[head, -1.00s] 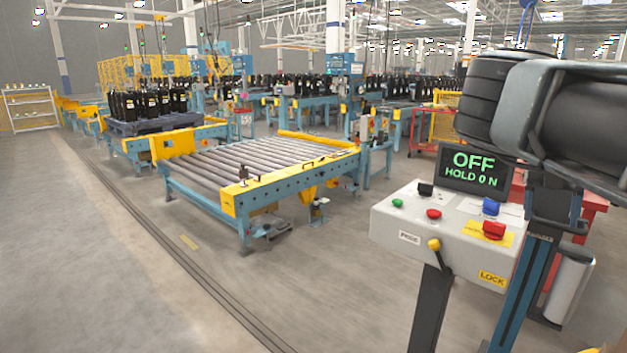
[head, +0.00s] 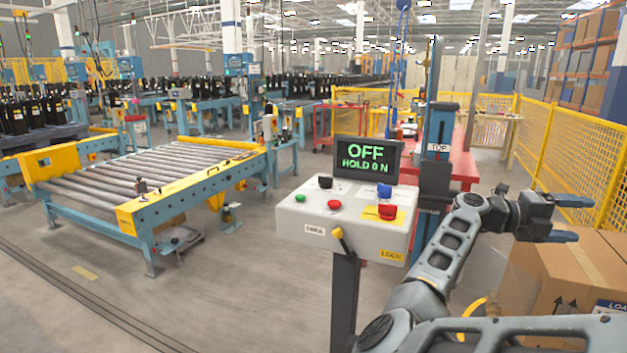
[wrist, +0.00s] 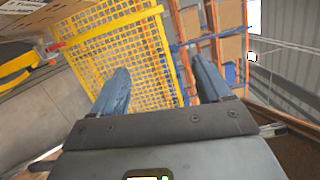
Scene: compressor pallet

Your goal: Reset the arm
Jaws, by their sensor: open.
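My gripper (head: 566,234) is at the right of the head view, at the end of my folded arm. Its blue fingers are apart with nothing between them. In the wrist view the two fingers (wrist: 158,88) also stand open and empty, pointing at a yellow mesh fence. The gripper is to the right of the control box (head: 345,220) and apart from it, and appears in front of or above a cardboard box (head: 565,275). The control box has green, red, blue and black controls, and its display (head: 367,158) reads "OFF HOLD 0 N".
A yellow mesh fence (head: 575,160) runs along the right, with shelving (head: 590,60) behind it. A red table (head: 460,165) stands behind the control box. A roller conveyor (head: 130,185) is at the left. The floor (head: 240,290) between the conveyor and control box is clear.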

